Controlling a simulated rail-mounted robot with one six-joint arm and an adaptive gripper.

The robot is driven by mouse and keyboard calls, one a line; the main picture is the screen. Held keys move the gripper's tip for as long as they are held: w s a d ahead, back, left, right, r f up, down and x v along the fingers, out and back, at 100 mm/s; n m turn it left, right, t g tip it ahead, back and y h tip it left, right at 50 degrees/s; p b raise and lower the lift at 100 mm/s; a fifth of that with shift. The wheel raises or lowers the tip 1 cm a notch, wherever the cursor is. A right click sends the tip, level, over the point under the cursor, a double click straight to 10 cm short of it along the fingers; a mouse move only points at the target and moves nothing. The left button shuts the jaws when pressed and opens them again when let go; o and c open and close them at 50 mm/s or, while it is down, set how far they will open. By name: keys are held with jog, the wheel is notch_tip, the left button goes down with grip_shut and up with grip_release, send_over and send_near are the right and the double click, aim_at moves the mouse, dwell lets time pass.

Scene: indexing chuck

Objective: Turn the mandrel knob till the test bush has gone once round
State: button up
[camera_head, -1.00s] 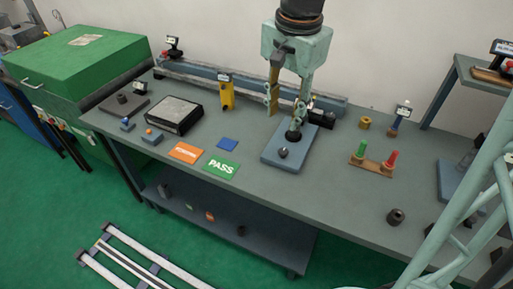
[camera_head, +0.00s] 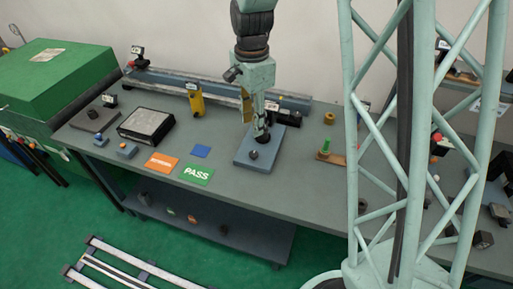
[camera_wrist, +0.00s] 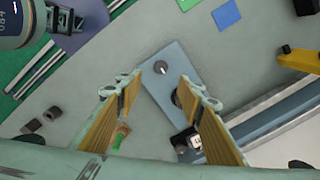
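A blue-grey fixture block (camera_head: 243,160) sits on the bench below my gripper (camera_head: 262,132). A small dark knob (camera_head: 253,155) stands at its near end. In the wrist view this knob (camera_wrist: 160,67) has a pale mark on top. A second dark round part (camera_wrist: 176,97) sits farther along the block in the wrist view. I cannot tell whether that part is the test bush. My gripper (camera_wrist: 160,82) is open and empty, with its tan-padded fingers on either side of the block in the picture. In the head view the fingers partly hide the block's far end.
A yellow upright device (camera_head: 195,100) and a long grey rail lie behind. Orange, blue and green PASS (camera_head: 197,174) cards and a black-framed tray (camera_head: 146,123) are to the left. My lattice column hides much of the right side. Bare bench lies in front of the block.

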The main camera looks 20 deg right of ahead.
aim_at(253, 153)
jog(key=shift+w+d+f+m, duration=0.25)
jog(key=shift+f+m, duration=0.05)
jog(key=shift+f, duration=0.25)
jog(key=shift+f, duration=0.2)
jog(key=shift+f, duration=6.65)
jog(key=c, duration=0.9)
jog(key=shift+o, duration=0.2)
jog(key=shift+n+b, duration=0.35)
jog(key=shift+n, duration=0.25)
